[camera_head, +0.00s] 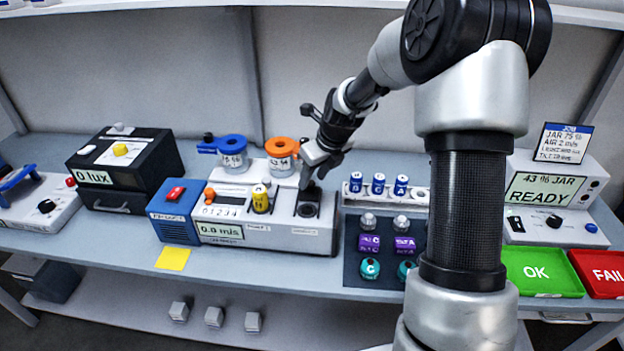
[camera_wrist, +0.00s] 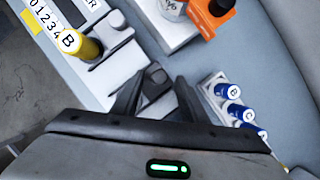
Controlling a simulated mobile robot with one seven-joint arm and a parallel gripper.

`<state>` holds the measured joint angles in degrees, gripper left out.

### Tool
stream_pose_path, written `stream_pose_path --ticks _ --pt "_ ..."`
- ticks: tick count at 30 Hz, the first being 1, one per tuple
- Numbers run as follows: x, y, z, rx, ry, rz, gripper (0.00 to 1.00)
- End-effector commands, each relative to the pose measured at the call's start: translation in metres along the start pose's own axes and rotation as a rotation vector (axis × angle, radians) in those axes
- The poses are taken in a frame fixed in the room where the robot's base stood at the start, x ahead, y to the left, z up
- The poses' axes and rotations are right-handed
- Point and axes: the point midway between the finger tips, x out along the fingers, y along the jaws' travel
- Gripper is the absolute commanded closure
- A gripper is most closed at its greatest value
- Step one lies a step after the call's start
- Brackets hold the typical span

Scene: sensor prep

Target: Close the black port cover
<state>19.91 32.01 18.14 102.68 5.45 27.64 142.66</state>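The grey-white instrument (camera_head: 285,232) with the "0.0 m/s" display has a dark port area (camera_head: 308,209) at its right end. In the wrist view a small dark piece (camera_wrist: 155,77), seemingly the black port cover, shows between and just beyond my fingertips. Whether it stands raised or lies flat is hard to tell. My gripper (camera_head: 312,172) is above and behind this port; in the wrist view its two fingers (camera_wrist: 155,88) are apart with nothing clearly held. Contact with the cover cannot be made out.
A yellow cylinder marked B (camera_head: 260,198) stands in the instrument left of the port. Orange (camera_head: 281,152) and blue (camera_head: 231,150) lidded jars stand behind. A rack of blue-capped vials (camera_head: 378,186) and a dark mat (camera_head: 362,270) with jars are close on the right.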

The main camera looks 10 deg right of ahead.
Motion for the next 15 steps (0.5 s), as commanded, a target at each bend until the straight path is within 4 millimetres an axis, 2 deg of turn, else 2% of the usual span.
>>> stream_pose_path --ticks 6,14,15 --pt "0.017 0.001 0.000 -0.001 0.001 0.001 0.60" --pt "0.018 0.000 0.000 -0.001 0.000 0.000 0.60" --pt "0.018 0.000 0.000 -0.001 0.000 0.000 0.64"
